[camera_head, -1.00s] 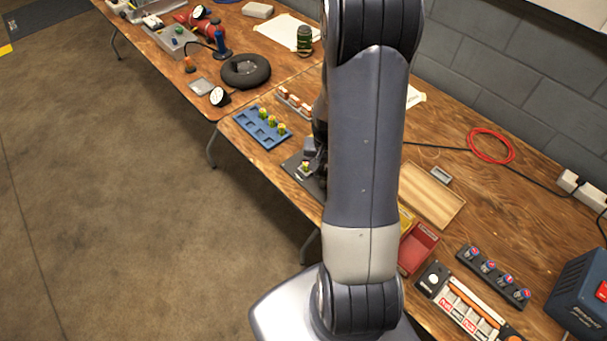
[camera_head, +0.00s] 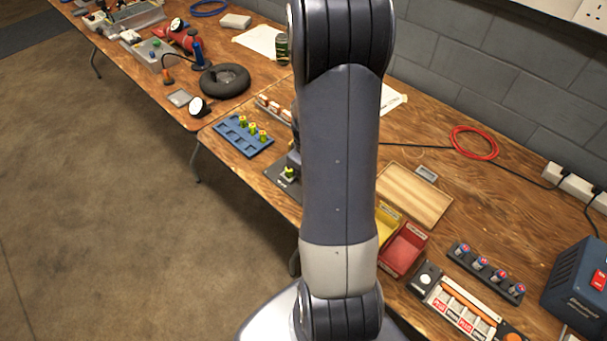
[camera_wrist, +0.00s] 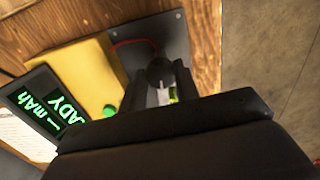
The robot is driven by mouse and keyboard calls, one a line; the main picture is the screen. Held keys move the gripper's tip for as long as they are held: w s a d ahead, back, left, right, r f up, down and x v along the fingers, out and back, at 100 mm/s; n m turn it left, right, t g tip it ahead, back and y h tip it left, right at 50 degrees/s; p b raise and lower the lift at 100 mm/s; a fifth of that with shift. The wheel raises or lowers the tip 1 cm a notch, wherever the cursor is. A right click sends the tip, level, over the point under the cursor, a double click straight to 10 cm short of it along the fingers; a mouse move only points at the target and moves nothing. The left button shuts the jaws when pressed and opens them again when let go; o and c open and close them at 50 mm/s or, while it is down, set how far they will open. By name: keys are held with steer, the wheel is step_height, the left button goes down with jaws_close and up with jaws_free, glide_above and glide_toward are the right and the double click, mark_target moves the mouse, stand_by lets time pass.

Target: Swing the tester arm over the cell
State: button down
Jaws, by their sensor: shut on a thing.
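The tester shows in the wrist view as a yellow body (camera_wrist: 85,75) with a dark screen (camera_wrist: 42,105) lit in green and a green button, on a grey plate (camera_wrist: 175,35). The black tester arm (camera_wrist: 160,70) stands at the plate, close beside the yellow-green cell (camera_wrist: 173,94). My gripper (camera_wrist: 175,122) is shut on the tester arm; its dark fingers hide the grasp and part of the cell. In the head view the cell (camera_head: 289,172) shows on the plate (camera_head: 284,186), left of my arm, which hides the gripper and most of the tester.
A blue tray (camera_head: 243,135) with several yellow-green cells lies left of the tester.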

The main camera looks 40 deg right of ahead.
steer(key=shift+n, duration=0.8)
steer(key=c, duration=1.1)
jaws_free()
steer(key=shift+o, duration=0.2)
step_height(320, 180, up, 11)
steer(key=shift+f, duration=0.2)
step_height(320, 180, down, 11)
steer(key=shift+r, duration=0.2)
